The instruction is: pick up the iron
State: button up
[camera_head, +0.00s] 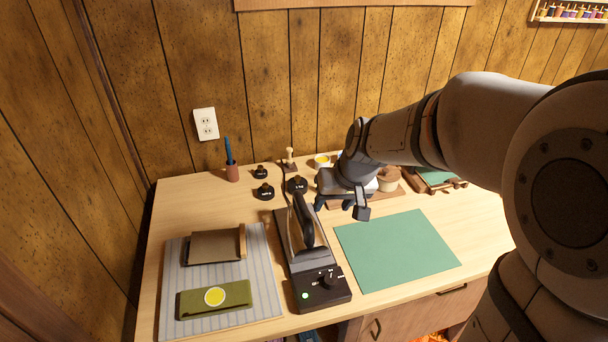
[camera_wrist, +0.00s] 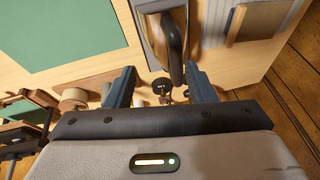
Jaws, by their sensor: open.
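The iron (camera_head: 304,226) stands on its dark base (camera_head: 321,290) near the middle of the table, with a black handle on top and a green light lit on the base. The iron's handle (camera_wrist: 173,48) also shows in the wrist view, ahead of and between the fingers. My gripper (camera_head: 342,208) is open and empty, just right of the iron and near its handle. In the wrist view my gripper (camera_wrist: 160,86) has its two fingers wide apart. I cannot tell the exact gap to the handle.
A striped cloth (camera_head: 255,260) with a brown folded piece (camera_head: 212,246) and a green pouch (camera_head: 210,299) lies left. A green mat (camera_head: 397,248) lies right. Black weights (camera_head: 264,191) and a cup with a blue tool (camera_head: 232,172) stand behind. The wood wall closes off the back.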

send_over(305, 206)
jog(key=s+d, duration=0.2)
jog(key=shift+y, duration=0.3)
jog(key=f, duration=0.4)
jog(key=shift+a+f, duration=0.1)
jog(key=shift+a, duration=0.15)
jog(key=shift+n, duration=0.3)
jog(key=x, duration=0.7)
jog(key=shift+w+f, duration=0.25)
jog(key=shift+f+b, duration=0.25)
jog(key=shift+b, duration=0.35)
jog(key=shift+c, duration=0.3)
grip_shut()
jog(key=shift+r, duration=0.1)
